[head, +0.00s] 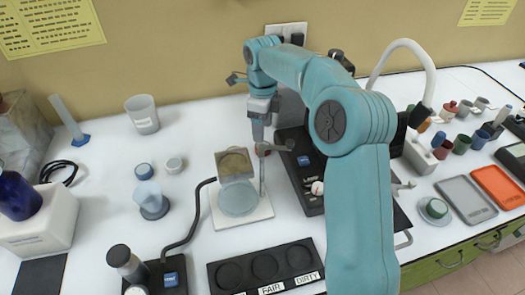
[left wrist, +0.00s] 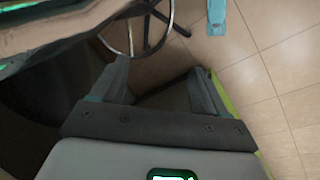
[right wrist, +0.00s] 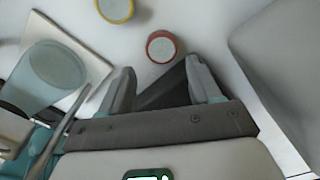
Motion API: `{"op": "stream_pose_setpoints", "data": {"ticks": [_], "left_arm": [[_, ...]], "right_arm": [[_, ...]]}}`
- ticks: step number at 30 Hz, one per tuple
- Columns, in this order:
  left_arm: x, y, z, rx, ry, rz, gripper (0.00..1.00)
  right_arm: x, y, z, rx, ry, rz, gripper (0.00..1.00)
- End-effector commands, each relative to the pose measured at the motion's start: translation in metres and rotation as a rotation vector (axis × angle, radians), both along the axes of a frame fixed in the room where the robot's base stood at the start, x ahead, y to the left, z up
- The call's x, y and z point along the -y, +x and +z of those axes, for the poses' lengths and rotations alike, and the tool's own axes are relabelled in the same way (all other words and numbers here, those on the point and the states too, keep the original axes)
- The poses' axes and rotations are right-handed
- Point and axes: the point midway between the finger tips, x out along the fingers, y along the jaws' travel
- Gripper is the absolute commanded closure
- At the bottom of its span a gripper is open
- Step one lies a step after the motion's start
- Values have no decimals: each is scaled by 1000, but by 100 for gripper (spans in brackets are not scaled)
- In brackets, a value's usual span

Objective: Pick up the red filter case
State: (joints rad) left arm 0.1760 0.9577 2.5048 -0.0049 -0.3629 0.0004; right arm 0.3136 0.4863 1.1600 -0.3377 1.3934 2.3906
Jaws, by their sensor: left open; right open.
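The red filter case (right wrist: 162,46) is a small round piece with a red rim and a pale grey top, on the white bench in the right wrist view. My right gripper (right wrist: 160,66) is open and empty, with the case just beyond and roughly between its fingertips. In the head view this gripper (head: 260,128) points down behind the square plate stand, and the case is mostly hidden there. My left gripper (left wrist: 156,70) is open and empty over the floor, away from the bench top.
A yellow-rimmed round case (right wrist: 115,8) lies close to the red one. A stand with a glass disc (head: 238,198) is in front of the right gripper, and a black device (head: 300,165) is to its right. Cups and trays (head: 466,198) fill the right side.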

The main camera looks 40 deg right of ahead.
Motion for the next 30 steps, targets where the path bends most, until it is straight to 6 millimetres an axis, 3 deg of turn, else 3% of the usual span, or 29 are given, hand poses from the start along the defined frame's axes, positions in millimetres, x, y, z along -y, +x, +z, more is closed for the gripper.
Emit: {"op": "stream_pose_setpoints", "data": {"ticks": [8, 15, 24, 25, 28, 29, 30], "left_arm": [[0, 0, -3, 0, 0, 0, 26], [0, 0, -4, 0, 0, 0, 26], [0, 0, -4, 0, 0, 0, 26], [0, 0, -4, 0, 0, 0, 26], [0, 0, -4, 0, 0, 0, 26], [0, 0, -4, 0, 0, 0, 26], [0, 0, -4, 0, 0, 0, 26]], "right_arm": [[1, 1, -27, -3, 1, -1, 37], [3, 1, -64, -4, 1, -1, 37], [3, 2, -71, 0, 0, -2, 37], [3, 2, -71, 0, 0, -2, 40], [3, 2, -71, 0, 0, -2, 73], [3, 2, -71, 0, 0, -2, 80], [3, 2, -71, 0, 0, -2, 80]]}}
